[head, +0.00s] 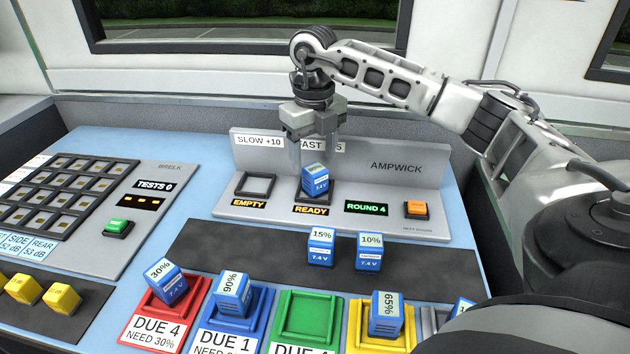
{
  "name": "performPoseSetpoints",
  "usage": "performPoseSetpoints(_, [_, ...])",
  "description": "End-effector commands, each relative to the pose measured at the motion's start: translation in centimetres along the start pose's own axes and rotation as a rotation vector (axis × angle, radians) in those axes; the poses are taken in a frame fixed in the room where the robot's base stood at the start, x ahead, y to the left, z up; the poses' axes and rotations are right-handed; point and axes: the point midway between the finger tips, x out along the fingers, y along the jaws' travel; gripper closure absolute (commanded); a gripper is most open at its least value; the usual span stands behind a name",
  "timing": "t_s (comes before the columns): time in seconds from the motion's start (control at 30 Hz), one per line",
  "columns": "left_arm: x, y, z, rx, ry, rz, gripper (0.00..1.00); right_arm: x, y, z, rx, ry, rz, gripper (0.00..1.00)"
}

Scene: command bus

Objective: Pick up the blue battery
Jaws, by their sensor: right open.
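Several blue 7.4 V batteries show in the head view. One blue battery (315,180) stands in the charger slot above the READY label, on the grey AMPWICK panel (410,172). My right gripper (315,155) points down right over this battery, its jaws open. Its fingers look pale and see-through, and I cannot tell whether they touch the battery. A 15% battery (320,247) and a 10% battery (369,252) stand on the dark strip. A 30% battery (167,282) is in the red tray, a 90% battery (233,294) in the blue tray, and a 65% battery (385,314) in the yellow tray.
The green tray (309,318) is empty. The EMPTY slot (256,186) beside the READY slot holds nothing. An orange button (416,209) is at the panel's right. My right arm spans the right side.

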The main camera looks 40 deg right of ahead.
Motion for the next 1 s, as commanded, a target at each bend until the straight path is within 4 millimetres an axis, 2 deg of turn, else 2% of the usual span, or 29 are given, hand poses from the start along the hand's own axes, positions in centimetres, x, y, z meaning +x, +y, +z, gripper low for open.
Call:
performPoseSetpoints(0.1, [0.0,0.0,-0.1,0.001,0.003,0.000,0.42,2.0,-0.2,-0.3,0.001,0.004,-0.002,0.38])
performPoseSetpoints(0.23, [0.1,0.0,-0.1,0.001,0.004,0.000,0.42,3.7,-0.2,-0.3,0.001,0.004,-0.002,0.38])
performPoseSetpoints(0.57, [0.1,0.0,-0.1,0.001,0.004,0.000,0.42,4.4,-0.1,-0.2,0.000,0.001,0.000,0.38])
performPoseSetpoints(0.7, [0.1,0.0,-0.1,0.001,0.004,0.000,0.42,4.4,-0.1,-0.2,0.000,0.001,0.000,0.77])
performPoseSetpoints(0.77, [0.1,0.0,-0.1,0.001,0.004,0.000,0.42,4.4,-0.1,-0.2,0.000,0.001,0.000,0.91])
performPoseSetpoints(1.0, [0.1,0.0,-0.1,0.001,0.004,0.000,0.42,4.3,-0.1,-0.2,0.000,0.000,0.000,0.91])
